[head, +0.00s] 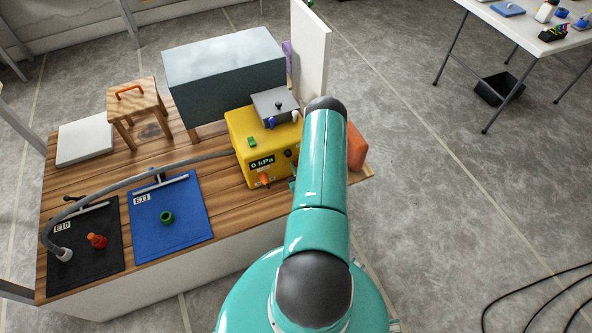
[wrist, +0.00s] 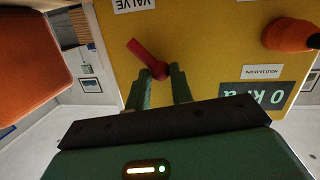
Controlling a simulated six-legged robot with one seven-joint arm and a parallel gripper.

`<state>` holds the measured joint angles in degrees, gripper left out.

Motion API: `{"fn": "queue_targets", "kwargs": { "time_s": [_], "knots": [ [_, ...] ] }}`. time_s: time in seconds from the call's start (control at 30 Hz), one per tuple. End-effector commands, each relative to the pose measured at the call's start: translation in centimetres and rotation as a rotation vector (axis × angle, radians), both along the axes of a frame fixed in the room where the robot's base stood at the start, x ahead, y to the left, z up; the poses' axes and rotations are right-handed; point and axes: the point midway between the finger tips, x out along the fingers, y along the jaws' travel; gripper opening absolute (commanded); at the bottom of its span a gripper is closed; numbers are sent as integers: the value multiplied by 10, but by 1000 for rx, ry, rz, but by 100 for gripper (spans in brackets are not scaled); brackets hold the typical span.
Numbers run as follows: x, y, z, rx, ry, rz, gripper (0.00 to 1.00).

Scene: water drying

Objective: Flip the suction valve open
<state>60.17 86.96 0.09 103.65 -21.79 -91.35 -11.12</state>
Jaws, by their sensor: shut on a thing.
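The yellow pump box (head: 242,147) stands at the right end of the wooden table, and its display reads 0 kPa. Its front panel (wrist: 205,50) fills much of the wrist view, upside down. The red suction valve lever (wrist: 146,56) sticks out at a slant below the upside-down VALVE label (wrist: 134,4). My gripper (wrist: 161,80) has its two green fingers shut on the lever's rounded end. The fingers hide part of that end. In the head view my arm hides the gripper and the lever.
An orange knob (wrist: 289,35) projects from the panel beside the lever. An orange block (head: 356,147) stands right of the box and shows large in the wrist view (wrist: 30,65). A black mat (head: 88,262) and a blue mat (head: 185,222) lie on the table's left.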

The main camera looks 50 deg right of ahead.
Motion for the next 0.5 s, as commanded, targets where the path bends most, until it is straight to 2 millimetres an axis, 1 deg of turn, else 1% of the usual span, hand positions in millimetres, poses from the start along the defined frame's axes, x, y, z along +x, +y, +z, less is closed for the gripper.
{"fn": "queue_targets", "kwargs": {
  "time_s": [0.1,0.5],
  "knots": [
    [-4,-3,2,101,-53,0,0],
    [-13,-18,9,413,-238,0,0]
  ]
}}
